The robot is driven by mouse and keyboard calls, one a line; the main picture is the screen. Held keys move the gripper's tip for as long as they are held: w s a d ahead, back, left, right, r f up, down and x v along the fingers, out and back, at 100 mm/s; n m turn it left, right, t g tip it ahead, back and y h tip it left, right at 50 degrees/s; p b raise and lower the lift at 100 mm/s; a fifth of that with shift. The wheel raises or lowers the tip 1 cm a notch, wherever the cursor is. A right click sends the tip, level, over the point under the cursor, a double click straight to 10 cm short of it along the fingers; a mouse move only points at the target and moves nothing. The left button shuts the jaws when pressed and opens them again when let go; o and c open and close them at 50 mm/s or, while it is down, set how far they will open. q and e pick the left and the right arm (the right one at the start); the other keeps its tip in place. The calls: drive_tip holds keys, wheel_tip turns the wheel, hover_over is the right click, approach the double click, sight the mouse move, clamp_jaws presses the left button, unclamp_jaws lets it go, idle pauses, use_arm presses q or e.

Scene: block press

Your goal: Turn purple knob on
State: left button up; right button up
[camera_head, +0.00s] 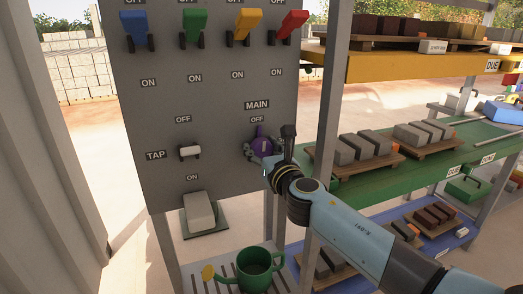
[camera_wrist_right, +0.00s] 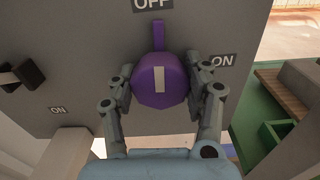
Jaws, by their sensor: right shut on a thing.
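The purple knob (camera_head: 262,146) sits on the grey panel (camera_head: 220,115) under the MAIN and OFF labels. In the right wrist view the knob (camera_wrist_right: 160,82) has a pale stripe and a narrow purple tab pointing up toward the OFF label (camera_wrist_right: 153,4). An ON label (camera_wrist_right: 222,60) is to the knob's right. My right gripper (camera_wrist_right: 162,88) is shut on the knob, one finger on each side. In the head view my right gripper (camera_head: 262,148) is at the knob, partly hidden by its own wrist. My left gripper is not in view.
Blue (camera_head: 135,27), green (camera_head: 194,25), yellow (camera_head: 245,22) and red (camera_head: 291,25) levers line the panel's top. A white TAP lever (camera_head: 189,152) is left of the knob. A green watering can (camera_head: 254,269) stands below. Shelves with blocks (camera_head: 362,149) are at right.

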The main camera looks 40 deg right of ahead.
drive_tip(key=m+b, duration=0.1)
drive_tip(key=m, duration=0.3)
drive_tip(key=shift+f, duration=0.1)
drive_tip(key=m+b, duration=0.1)
drive_tip(key=m, duration=0.3)
drive_tip(key=shift+m+b, duration=0.3)
drive_tip(key=shift+b, duration=0.1)
drive_tip(key=m+b, duration=0.1)
drive_tip(key=m, duration=0.3)
drive_tip(key=shift+m+b, duration=0.3)
drive_tip(key=shift+b, duration=0.05)
drive_tip(key=shift+m+b, duration=0.8)
drive_tip(key=shift+m, duration=1.2)
drive_tip(key=o, duration=1.2)
